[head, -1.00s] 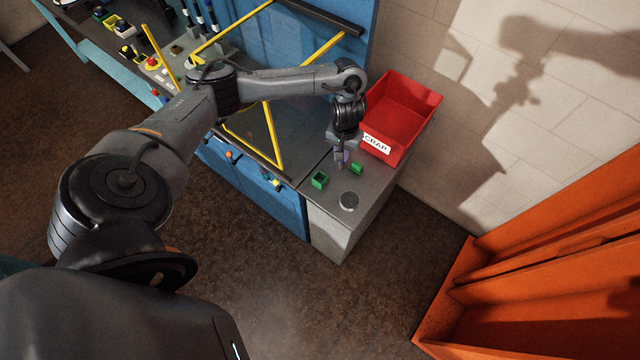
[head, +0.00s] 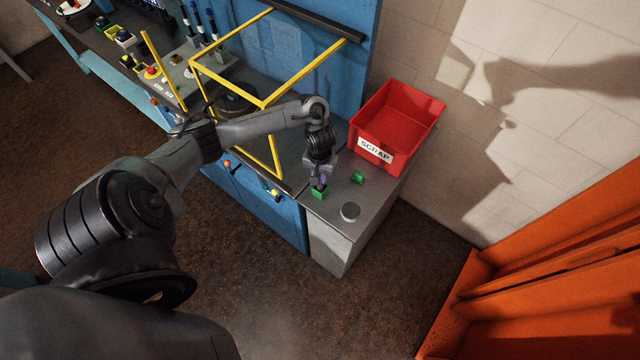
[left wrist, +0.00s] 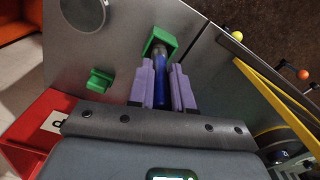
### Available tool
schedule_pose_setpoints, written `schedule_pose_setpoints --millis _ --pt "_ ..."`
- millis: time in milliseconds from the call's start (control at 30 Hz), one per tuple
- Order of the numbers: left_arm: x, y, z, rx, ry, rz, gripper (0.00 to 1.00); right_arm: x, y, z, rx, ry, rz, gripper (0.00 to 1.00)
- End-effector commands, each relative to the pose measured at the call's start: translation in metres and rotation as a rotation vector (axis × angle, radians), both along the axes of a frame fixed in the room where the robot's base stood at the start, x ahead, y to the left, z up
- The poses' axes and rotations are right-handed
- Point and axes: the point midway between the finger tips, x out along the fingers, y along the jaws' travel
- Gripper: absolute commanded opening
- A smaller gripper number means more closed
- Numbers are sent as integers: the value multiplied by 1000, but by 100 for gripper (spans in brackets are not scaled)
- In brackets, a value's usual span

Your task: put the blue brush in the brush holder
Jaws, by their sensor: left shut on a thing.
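My left gripper (head: 319,182) points down over the grey bench top. Its two purple fingers (left wrist: 156,86) are shut on the blue brush (left wrist: 160,84), which shows as a blue cylinder between them. The brush's far end is at the open green square brush holder (left wrist: 168,40); I cannot tell how deep it sits inside. In the head view the holder (head: 319,194) is right below the fingertips and partly hidden by them. My right gripper is not in view.
A small green block (head: 358,177) and a round grey disc (head: 350,211) lie on the bench to the right of the holder. A red scrap bin (head: 420,125) stands behind. A yellow frame (head: 272,150) rises at the left. The bench's front edge is close.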

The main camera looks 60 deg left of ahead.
Motion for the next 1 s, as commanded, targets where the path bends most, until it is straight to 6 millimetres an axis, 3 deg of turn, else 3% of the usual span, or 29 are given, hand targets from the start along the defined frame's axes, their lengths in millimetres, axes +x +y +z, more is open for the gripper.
schedule_pose_setpoints --millis 433,833,867,1000 --pt "0 0 -38 0 0 1 0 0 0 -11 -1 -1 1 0" --pt "0 0 -42 -1 -1 1 0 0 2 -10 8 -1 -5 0" --pt "1 0 -42 0 -1 1 24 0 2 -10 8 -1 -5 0" --pt "1 0 -42 0 -1 1 45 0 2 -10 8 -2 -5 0"
